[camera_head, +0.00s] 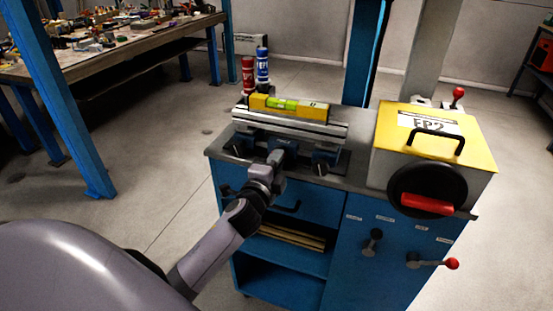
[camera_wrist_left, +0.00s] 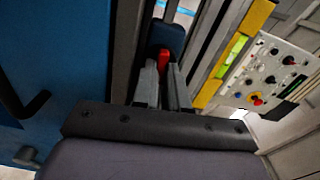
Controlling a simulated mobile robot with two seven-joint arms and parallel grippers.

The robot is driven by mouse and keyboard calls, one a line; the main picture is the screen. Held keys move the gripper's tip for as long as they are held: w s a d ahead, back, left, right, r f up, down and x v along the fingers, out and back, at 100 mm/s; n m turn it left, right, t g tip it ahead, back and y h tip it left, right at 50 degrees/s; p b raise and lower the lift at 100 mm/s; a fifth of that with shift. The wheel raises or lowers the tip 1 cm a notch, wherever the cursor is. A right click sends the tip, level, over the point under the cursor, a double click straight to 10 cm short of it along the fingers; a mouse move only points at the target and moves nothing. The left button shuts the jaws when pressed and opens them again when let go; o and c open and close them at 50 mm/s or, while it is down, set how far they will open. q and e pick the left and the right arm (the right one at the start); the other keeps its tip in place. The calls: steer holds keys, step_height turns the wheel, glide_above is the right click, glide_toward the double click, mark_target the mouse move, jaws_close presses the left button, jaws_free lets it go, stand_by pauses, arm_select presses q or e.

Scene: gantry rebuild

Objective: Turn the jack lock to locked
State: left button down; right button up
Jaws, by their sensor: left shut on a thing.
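My left gripper (camera_head: 283,158) is at the front of the grey rail assembly (camera_head: 290,127) on the blue cabinet (camera_head: 335,225). In the left wrist view its two fingers (camera_wrist_left: 164,84) are close together around a small red part (camera_wrist_left: 164,58), below a dark blue block (camera_wrist_left: 168,37). The red part looks like the lock's handle, but its identity and its locked or unlocked position cannot be read. The gripper hides it in the head view. My right gripper is not in view.
A yellow level (camera_head: 289,106) lies on the rail; red (camera_head: 248,75) and blue (camera_head: 262,65) cans stand behind. At right are a yellow-topped box (camera_head: 467,152), a red-gripped handwheel (camera_head: 427,204) and a red-knobbed lever (camera_head: 451,264). A dark knob (camera_head: 373,240) sits on the cabinet front.

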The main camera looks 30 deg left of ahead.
arm_select(q)
steer(key=shift+m, duration=0.7)
steer(key=c, duration=1.2)
jaws_free()
steer(key=shift+o, duration=0.2)
steer(key=v, duration=0.7)
steer(key=shift+s, duration=0.1)
steer(key=s+d+f+n+g+h, duration=0.3)
steer(key=s+d+f+n, duration=0.3)
steer(key=s+f, duration=0.3)
steer(key=s+d+f+n+g+h, duration=0.3)
steer(key=s+d+f+n, duration=0.3)
steer(key=s+f, duration=0.4)
steer(key=shift+f+n+g, duration=0.5)
steer(key=shift+f+n, duration=0.1)
steer(key=shift+f, duration=0.3)
